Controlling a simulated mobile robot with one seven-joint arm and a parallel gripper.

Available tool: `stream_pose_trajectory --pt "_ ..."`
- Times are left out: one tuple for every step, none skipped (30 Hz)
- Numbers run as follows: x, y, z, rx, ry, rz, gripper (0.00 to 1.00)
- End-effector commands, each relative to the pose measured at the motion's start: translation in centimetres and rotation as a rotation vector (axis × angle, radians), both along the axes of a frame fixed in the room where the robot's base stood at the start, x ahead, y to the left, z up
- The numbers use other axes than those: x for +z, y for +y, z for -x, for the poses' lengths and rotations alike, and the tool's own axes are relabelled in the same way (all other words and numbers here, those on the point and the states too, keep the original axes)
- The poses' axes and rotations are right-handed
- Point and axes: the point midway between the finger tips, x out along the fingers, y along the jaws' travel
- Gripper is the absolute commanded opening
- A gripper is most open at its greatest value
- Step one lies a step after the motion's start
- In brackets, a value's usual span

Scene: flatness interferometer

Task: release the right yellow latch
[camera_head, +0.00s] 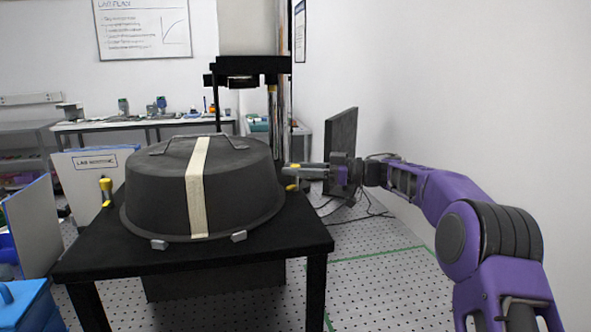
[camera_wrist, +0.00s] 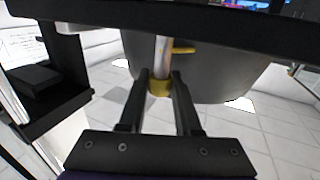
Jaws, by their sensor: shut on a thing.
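The right yellow latch (camera_head: 293,187) is at the right side of the dark round cover (camera_head: 245,195), mostly hidden behind my gripper in the head view. My gripper (camera_head: 288,170) reaches in from the right at the cover's rim. In the wrist view, my gripper (camera_wrist: 164,82) has its two dark fingers on either side of the latch's yellow collar (camera_wrist: 160,88), shut on it. A pale metal rod runs from the collar, and a short yellow bar (camera_wrist: 184,47) sticks out beside it. A second yellow latch (camera_head: 106,190) stands upright at the cover's left side.
The cover sits on a black table (camera_head: 185,258), with a beige strip (camera_head: 198,190) over it and grey handles on top. A black upright panel (camera_head: 341,145) stands behind my wrist. A white wall closes the right side. The perforated floor right of the table is mostly clear.

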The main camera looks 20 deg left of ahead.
Motion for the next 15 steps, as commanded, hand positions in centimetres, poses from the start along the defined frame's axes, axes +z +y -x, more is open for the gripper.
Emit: stream_pose_trajectory --pt "-0.19 0.10 -0.02 0.019 0.000 0.001 0.00" --pt "-0.15 0.08 -0.01 0.030 0.000 0.001 0.00" --pt "-0.14 0.08 -0.03 0.042 0.000 0.001 0.00" --pt "-0.16 0.06 -0.02 0.052 0.000 0.000 0.00" --pt "-0.13 0.06 -0.02 0.059 -0.001 0.000 0.00" --pt "-0.13 0.07 -0.02 0.070 0.000 0.001 0.00" --pt "-0.13 0.07 0.00 0.078 0.000 0.000 0.00" --pt "-0.15 0.08 -0.01 0.084 0.000 0.000 0.00" --pt "-0.09 0.09 0.01 0.091 0.000 0.000 0.00" --pt "-0.09 0.09 0.03 0.097 0.000 0.000 0.00" --pt "-0.08 0.08 0.02 0.102 0.000 -0.001 0.00" --pt "-0.09 0.08 0.01 0.107 0.000 -0.001 0.00" --pt "-0.07 0.08 0.01 0.110 0.000 -0.001 0.00" --pt "-0.03 0.07 0.00 0.113 -0.001 -0.001 0.00" --pt "-0.02 0.07 0.02 0.117 0.000 -0.001 0.00"
